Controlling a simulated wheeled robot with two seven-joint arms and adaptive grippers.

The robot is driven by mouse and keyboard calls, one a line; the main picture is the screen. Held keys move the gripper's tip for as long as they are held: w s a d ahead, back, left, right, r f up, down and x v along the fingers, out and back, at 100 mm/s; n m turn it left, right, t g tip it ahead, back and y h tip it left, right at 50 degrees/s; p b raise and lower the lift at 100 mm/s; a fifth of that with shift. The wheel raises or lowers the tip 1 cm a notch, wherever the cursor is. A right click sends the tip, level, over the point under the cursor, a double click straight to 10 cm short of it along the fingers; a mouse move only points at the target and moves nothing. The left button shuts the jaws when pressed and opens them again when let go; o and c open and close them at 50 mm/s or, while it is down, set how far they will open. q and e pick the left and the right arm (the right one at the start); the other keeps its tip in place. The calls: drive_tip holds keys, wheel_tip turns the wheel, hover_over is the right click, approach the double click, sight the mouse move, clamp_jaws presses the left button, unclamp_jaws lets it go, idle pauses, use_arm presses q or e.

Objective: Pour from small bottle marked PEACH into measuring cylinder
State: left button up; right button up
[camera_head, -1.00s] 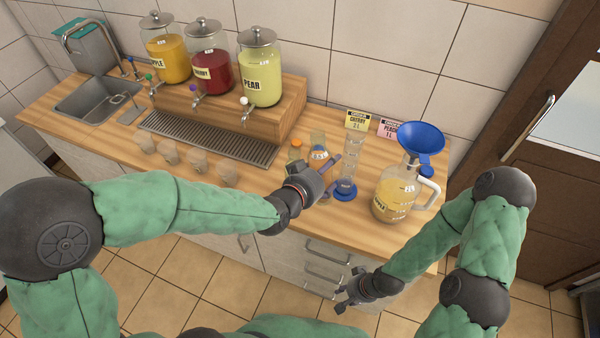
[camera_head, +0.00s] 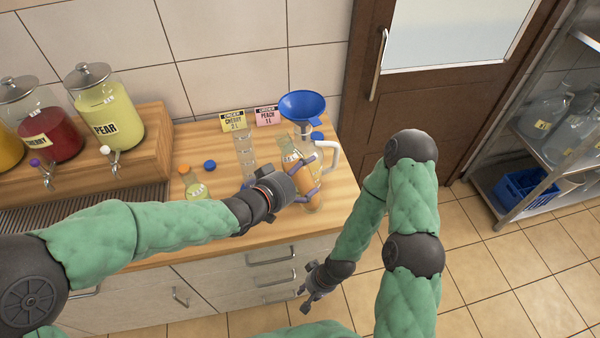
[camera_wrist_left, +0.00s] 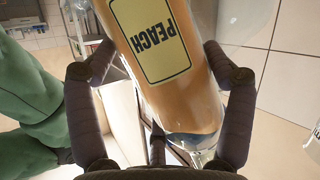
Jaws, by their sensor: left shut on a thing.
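The PEACH bottle (camera_head: 308,188), clear with orange liquid, is held by my left gripper (camera_head: 312,168) above the counter's right part, tilted in the head view. In the left wrist view its label (camera_wrist_left: 153,38) appears upside down, and my left gripper's fingers (camera_wrist_left: 165,70) sit on either side of the bottle. The clear measuring cylinder (camera_head: 244,150) stands left of the bottle, apart from it. It looks empty; its base is partly hidden by my left gripper. My right gripper (camera_head: 308,297) is open and empty, low in front of the drawers.
A jug with a blue funnel (camera_head: 302,104) stands behind the bottle. A small orange-capped bottle (camera_head: 196,188) and a loose blue cap (camera_head: 210,165) are left of the cylinder. Order cards (camera_head: 234,121) stand at the wall. The PEAR dispenser (camera_head: 106,118) is on the left stand.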

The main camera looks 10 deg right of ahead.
sight(282, 148)
use_arm(q)
drive_tip(key=r+p, duration=0.1)
drive_tip(key=p, duration=0.1)
drive_tip(key=r+n+h+p, duration=0.1)
drive_tip(key=p, duration=0.1)
drive_tip(key=w+a+r+n+p, duration=0.1)
drive_tip(key=p, duration=0.2)
drive_tip(key=shift+r+g, duration=0.2)
drive_tip(key=shift+g, duration=0.2)
drive_tip(key=r+n+p, duration=0.1)
drive_tip(key=r+n+h+p, duration=0.1)
drive_tip(key=p, duration=0.1)
drive_tip(key=shift+w+a, duration=0.4)
drive_tip(key=r+n+p, duration=0.1)
drive_tip(key=w+a+r+n+h+p, duration=0.1)
drive_tip(key=shift+r+g+p, duration=0.2)
drive_tip(key=shift+g+p, duration=0.1)
drive_tip(key=shift+p, duration=0.1)
drive_tip(key=shift+f, duration=0.15)
drive_tip(key=shift+a+r+p, duration=0.1)
drive_tip(key=shift+r+p, duration=0.1)
drive_tip(key=shift+p, duration=0.1)
drive_tip(key=shift+r+p, duration=0.15)
drive_tip(key=shift+p, duration=0.25)
